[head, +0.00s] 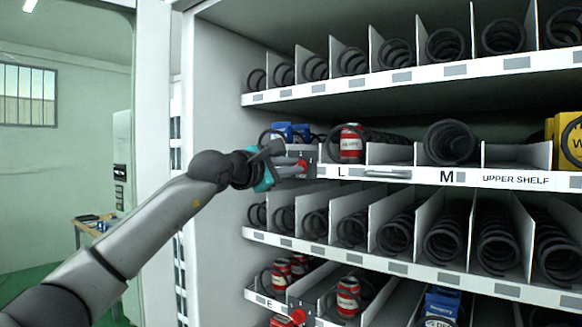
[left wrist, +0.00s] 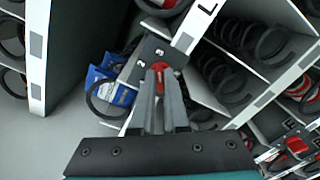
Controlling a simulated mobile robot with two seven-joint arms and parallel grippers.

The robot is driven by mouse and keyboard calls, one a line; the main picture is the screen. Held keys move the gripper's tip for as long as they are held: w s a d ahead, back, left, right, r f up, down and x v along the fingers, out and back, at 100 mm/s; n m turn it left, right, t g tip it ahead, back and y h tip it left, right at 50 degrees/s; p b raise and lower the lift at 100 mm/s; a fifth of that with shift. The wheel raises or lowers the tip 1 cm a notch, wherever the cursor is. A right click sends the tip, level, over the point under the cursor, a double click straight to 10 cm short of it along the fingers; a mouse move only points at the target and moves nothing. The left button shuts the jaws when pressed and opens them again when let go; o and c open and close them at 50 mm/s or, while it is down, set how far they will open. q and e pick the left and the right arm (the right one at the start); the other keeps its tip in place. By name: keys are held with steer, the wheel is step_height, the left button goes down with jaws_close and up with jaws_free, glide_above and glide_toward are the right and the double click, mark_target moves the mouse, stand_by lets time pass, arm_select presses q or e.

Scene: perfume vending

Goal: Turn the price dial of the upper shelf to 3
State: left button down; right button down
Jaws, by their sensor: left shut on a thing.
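The upper shelf (head: 515,180) carries the label UPPER SHELF and the letters L and M. Its price dial (head: 303,165) is a red knob on a dark plate at the shelf's left end. My left gripper (head: 293,168) reaches it from the left. In the left wrist view, the fingers of my left gripper (left wrist: 160,78) are closed on the red dial (left wrist: 160,66) and hide most of it. Small pale digits show on the dark plate (left wrist: 150,50) around it; the dial's setting cannot be read. My right gripper is in neither view.
A red can (head: 351,143) and blue boxes (head: 290,132) stand on the upper shelf near the dial. Another red dial (head: 298,316) sits on a lower shelf. The cabinet's white side wall (head: 215,100) is left of the shelves.

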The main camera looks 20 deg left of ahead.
arm_select(q)
steer(key=shift+f+m, duration=0.1)
steer(key=shift+m, duration=0.4)
steer(key=c, duration=0.9)
jaws_free()
steer(key=shift+s, duration=0.15)
steer(key=shift+b+v, duration=2.7)
steer(key=shift+v, duration=4.8)
